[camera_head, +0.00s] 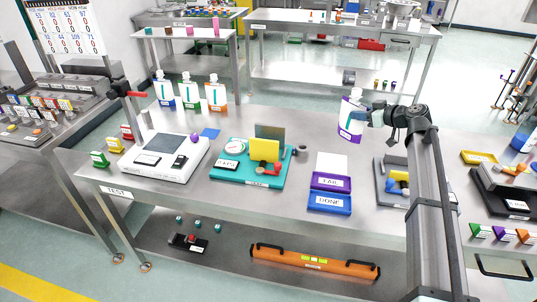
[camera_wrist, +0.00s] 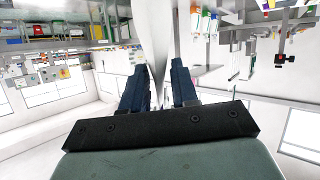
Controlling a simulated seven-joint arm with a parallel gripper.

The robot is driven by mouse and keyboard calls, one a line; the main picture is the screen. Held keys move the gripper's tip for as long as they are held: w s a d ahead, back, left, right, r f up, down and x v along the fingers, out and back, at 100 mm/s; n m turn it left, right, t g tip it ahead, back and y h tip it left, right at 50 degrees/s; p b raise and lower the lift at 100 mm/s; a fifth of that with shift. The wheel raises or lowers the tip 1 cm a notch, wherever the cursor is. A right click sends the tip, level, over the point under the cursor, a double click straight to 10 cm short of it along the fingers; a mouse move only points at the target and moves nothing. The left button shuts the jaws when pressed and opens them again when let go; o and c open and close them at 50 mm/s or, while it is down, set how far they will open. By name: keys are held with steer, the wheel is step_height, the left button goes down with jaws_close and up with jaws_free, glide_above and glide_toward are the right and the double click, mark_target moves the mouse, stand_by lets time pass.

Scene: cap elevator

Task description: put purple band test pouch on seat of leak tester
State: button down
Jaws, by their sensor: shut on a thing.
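The white pouch with a purple band (camera_head: 351,131) hangs upright in the air above the back of the steel table, right of centre. My gripper (camera_head: 365,117) is shut on its right side. In the wrist view, the pale pouch (camera_wrist: 152,40) passes between the two dark blue fingers of my gripper (camera_wrist: 158,85). On the table, left of the held pouch, stands a teal device (camera_head: 240,179) with an upright yellow plate, a grey plate behind it and a red part. A white device (camera_head: 180,168) with a dark panel stands further left. No readable label shows which is the leak tester.
Three pouches with blue, green and orange bands (camera_head: 216,95) stand at the table's back left. The purple FAIL tray (camera_head: 331,181) and blue DONE tray (camera_head: 330,203) lie front centre. A grey fixture (camera_head: 390,193) sits beside my arm. The table's back middle is clear.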

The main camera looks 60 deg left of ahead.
steer(key=s+a+r+n+g+h, duration=0.2)
steer(key=s+a+n+g, duration=0.35)
steer(key=s+a, duration=1)
steer(key=n+g+h, duration=0.2)
steer(key=g, duration=0.1)
glide_above(276, 129)
steer(key=s+d, duration=0.3)
step_height(276, 129, down, 2)
steer(key=f, duration=1)
steer(key=shift+w+d, duration=0.2)
steer(key=shift+w, duration=0.05)
steer(key=c, duration=0.9)
jaws_free()
steer(key=shift+f, duration=0.1)
steer(key=shift+o, duration=0.2)
steer(key=v, duration=1.2)
